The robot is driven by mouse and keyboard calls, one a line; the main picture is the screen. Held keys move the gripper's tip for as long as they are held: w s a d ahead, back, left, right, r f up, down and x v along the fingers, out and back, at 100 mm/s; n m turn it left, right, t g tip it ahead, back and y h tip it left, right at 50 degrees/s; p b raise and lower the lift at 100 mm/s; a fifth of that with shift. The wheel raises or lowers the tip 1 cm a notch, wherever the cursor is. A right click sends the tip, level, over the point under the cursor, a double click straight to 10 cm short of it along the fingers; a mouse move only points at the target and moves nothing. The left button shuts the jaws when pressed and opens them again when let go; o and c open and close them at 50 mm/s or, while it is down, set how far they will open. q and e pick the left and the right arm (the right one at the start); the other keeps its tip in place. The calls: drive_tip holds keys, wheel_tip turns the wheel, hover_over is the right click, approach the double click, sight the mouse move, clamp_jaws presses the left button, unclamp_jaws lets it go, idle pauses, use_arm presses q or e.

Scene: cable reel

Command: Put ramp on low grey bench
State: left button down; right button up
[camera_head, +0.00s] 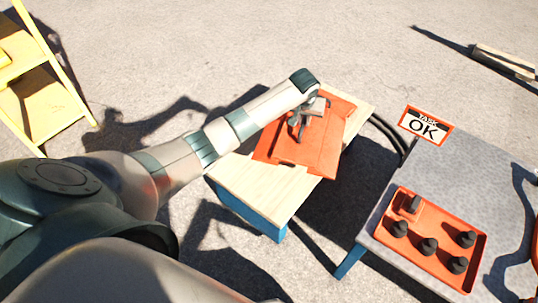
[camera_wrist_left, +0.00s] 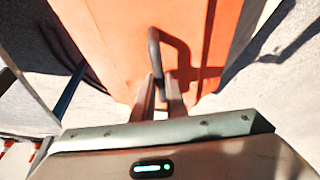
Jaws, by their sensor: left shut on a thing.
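The orange ramp (camera_head: 325,150) is a flat panel with a dark handle. It is over the light wooden top of a blue-sided bench, and its front edge reaches past the top's right side. I cannot tell whether it rests on the wood or hangs just above it. My left gripper (camera_head: 302,122) is shut on the handle, as the left wrist view shows, with the fingers (camera_wrist_left: 160,90) at the dark handle (camera_wrist_left: 156,52) on the orange panel. The grey bench (camera_head: 440,170) with a blue leg stands to the right, apart from the ramp. My right gripper is out of view.
An orange tray (camera_head: 383,232) with several dark knobs takes up the front of the grey bench. Bare grey surface lies behind the tray. The wooden bench (camera_head: 262,190) and a yellow stepladder (camera_head: 42,100) are left.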

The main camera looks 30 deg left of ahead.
sight(269, 135)
use_arm(q)
drive_tip(key=shift+w+a+f+b, duration=0.25)
drive_tip(key=shift+w+a+f, duration=0.2)
drive_tip(key=shift+f, duration=0.2)
drive_tip(key=shift+w+a+f+b, duration=0.2)
drive_tip(key=shift+w+a+f, duration=0.25)
drive_tip(key=shift+f, duration=0.15)
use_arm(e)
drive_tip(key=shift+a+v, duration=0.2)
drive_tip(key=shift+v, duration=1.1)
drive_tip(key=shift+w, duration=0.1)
use_arm(q)
drive_tip(key=s+a+f, duration=0.4)
drive_tip(key=a, duration=0.1)
drive_tip(key=s+a+f, duration=0.2)
drive_tip(key=a, duration=0.1)
drive_tip(key=shift+s+f+b, duration=0.2)
drive_tip(key=shift+s+b, duration=0.1)
drive_tip(key=shift+s+a+f, duration=0.35)
drive_tip(key=shift+s+a, duration=0.05)
drive_tip(key=shift+a, duration=0.1)
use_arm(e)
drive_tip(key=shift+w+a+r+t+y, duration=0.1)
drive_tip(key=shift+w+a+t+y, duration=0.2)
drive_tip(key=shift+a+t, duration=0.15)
